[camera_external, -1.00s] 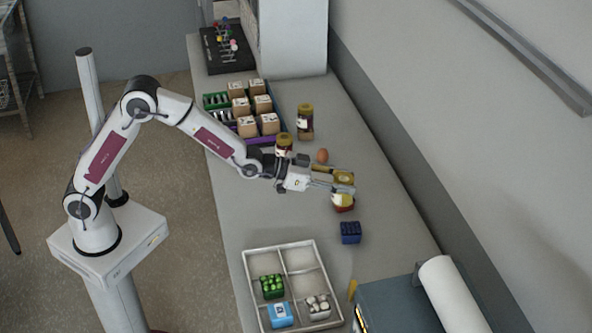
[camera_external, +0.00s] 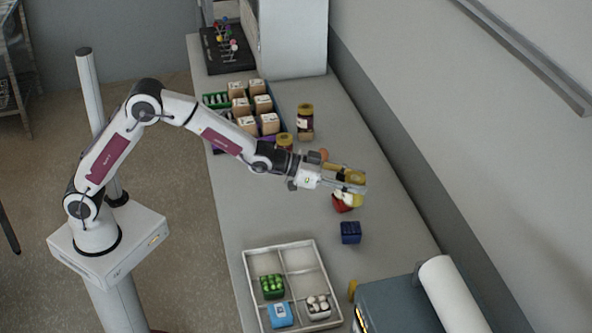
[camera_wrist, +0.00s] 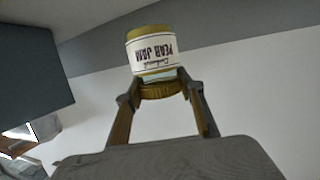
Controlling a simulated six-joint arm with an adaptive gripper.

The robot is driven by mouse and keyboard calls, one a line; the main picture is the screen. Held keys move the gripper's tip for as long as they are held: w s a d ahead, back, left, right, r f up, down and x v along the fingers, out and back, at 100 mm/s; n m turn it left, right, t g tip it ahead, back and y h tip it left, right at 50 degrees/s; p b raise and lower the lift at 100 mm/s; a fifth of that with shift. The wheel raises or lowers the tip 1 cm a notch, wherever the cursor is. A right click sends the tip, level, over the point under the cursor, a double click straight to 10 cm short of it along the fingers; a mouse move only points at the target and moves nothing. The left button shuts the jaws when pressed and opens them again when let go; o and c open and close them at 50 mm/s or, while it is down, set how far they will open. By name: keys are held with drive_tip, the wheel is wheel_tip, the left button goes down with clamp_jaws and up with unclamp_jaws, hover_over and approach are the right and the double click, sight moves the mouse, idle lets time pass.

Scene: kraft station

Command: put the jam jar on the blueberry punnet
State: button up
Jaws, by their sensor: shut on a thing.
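The blueberry punnet (camera_external: 350,232) is a small dark blue box on the counter, below and apart from my gripper in the external view. My gripper (camera_external: 352,184) is level, reaches right over the counter, and is shut on the jam jar (camera_wrist: 152,52). In the wrist view the jar has a white label reading "Pear Jam", seen upside down, and a gold-brown lid between my fingers (camera_wrist: 160,92). In the external view the fingers partly hide the yellowish jar (camera_external: 357,177). The punnet is not in the wrist view.
A red item (camera_external: 342,207) stands just below my gripper, partly covered. A pale divided tray (camera_external: 283,247) holds a green punnet, a blue box and white items. A grey-blue case (camera_external: 398,303) lies at the front.

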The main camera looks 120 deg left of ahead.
sight(354, 197)
drive_tip(key=shift+f, duration=2.95)
drive_tip(key=shift+f, duration=1.9)
drive_tip(key=shift+f, duration=0.1)
drive_tip(key=o, duration=1.4)
drive_tip(key=shift+f, duration=0.1)
drive_tip(key=shift+s, duration=0.1)
drive_tip(key=shift+r+v, duration=0.2)
drive_tip(key=shift+v, duration=1.05)
drive_tip(key=v, duration=0.9)
